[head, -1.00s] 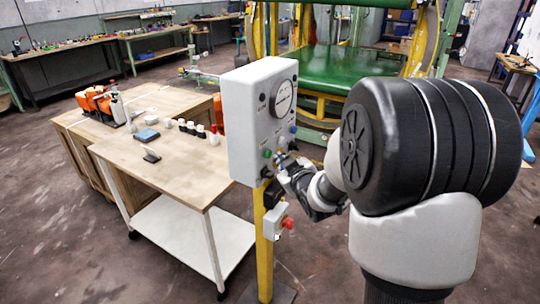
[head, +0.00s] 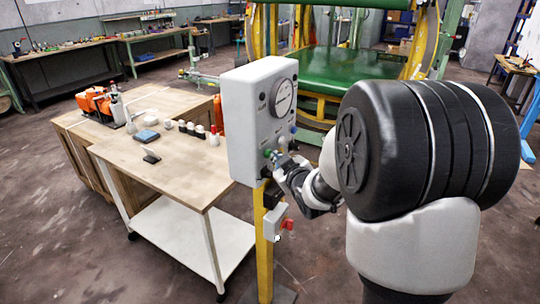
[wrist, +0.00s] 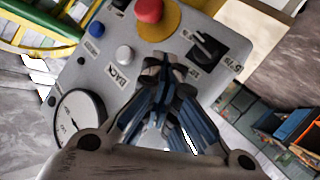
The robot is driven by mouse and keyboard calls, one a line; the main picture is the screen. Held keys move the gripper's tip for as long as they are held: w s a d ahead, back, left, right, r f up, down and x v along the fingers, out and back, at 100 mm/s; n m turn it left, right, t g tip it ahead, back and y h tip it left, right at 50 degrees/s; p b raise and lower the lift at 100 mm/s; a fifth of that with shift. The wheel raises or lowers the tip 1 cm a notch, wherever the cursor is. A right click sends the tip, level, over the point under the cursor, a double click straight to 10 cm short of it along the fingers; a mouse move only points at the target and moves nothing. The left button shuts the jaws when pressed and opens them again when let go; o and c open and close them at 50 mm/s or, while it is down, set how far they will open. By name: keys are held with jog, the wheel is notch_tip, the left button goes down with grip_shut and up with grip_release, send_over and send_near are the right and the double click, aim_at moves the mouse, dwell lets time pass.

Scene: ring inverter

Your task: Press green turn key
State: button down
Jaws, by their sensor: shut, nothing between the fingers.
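The green turn key (head: 267,153) shows on the face of the grey control box (head: 240,110) in the head view, low on the panel. My gripper (head: 277,160) is shut and empty, with its tips right beside the green key. I cannot tell from this view whether they touch. In the wrist view my shut fingertips (wrist: 164,66) are in front of the panel (wrist: 95,75), between a white button (wrist: 124,54) and a black rotary switch (wrist: 207,47). The green key is not visible there; the fingers may hide it.
In the wrist view a red mushroom button (wrist: 149,9), a blue button (wrist: 96,29) and a round gauge (wrist: 78,118) sit near the fingers. A small box (head: 272,221) with a red knob hangs below on the yellow post (head: 264,265). A wooden table (head: 180,170) stands left.

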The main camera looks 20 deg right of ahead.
jog(key=shift+w+a, duration=0.2)
jog(key=shift+w, duration=0.05)
dwell(0.3)
jog(key=shift+s+d, duration=0.6)
jog(key=shift+s, duration=0.15)
jog(key=s+d, duration=0.1)
jog(key=s, duration=0.1)
jog(key=s+d, duration=0.2)
dwell(0.5)
